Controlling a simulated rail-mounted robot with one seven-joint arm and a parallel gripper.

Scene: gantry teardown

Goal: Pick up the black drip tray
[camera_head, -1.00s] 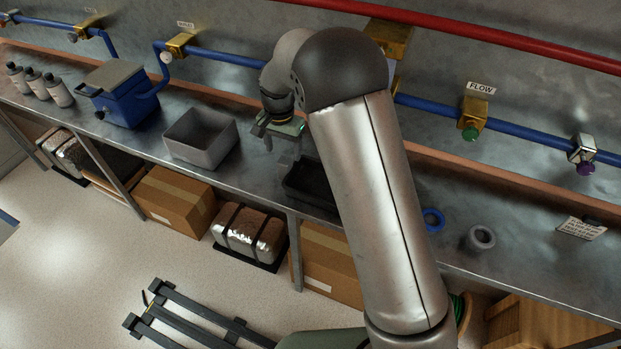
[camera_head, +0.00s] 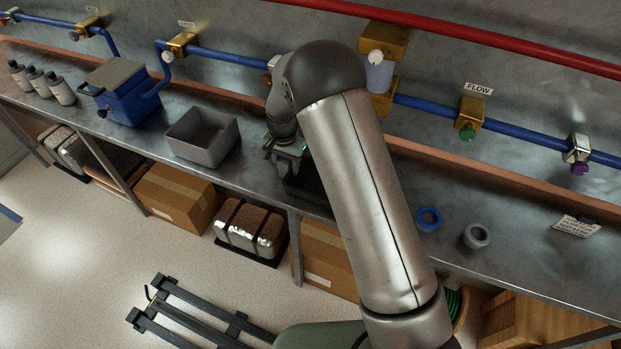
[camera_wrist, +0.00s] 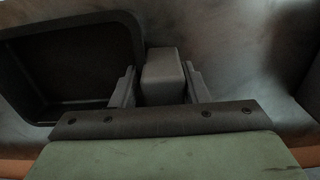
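The black drip tray (camera_head: 305,190) sits on the metal bench, partly hidden behind my arm in the head view. In the wrist view the tray (camera_wrist: 75,62) fills the left side, its rim near my left finger. My gripper (camera_head: 277,163) is low over the bench at the tray's left end. In the wrist view my gripper (camera_wrist: 160,88) has its two fingers apart, with a grey block (camera_wrist: 163,72) between them, beside the tray's wall. Narrow gaps seem to show beside the block. I cannot tell whether the block is joined to the tray.
A grey open bin (camera_head: 203,152) stands left of my gripper. A blue box (camera_head: 127,102) and several bottles (camera_head: 58,90) are farther left. A blue ring (camera_head: 428,218) and a grey ring (camera_head: 476,236) lie right of my arm. Pipes with valves (camera_head: 470,118) run along the wall.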

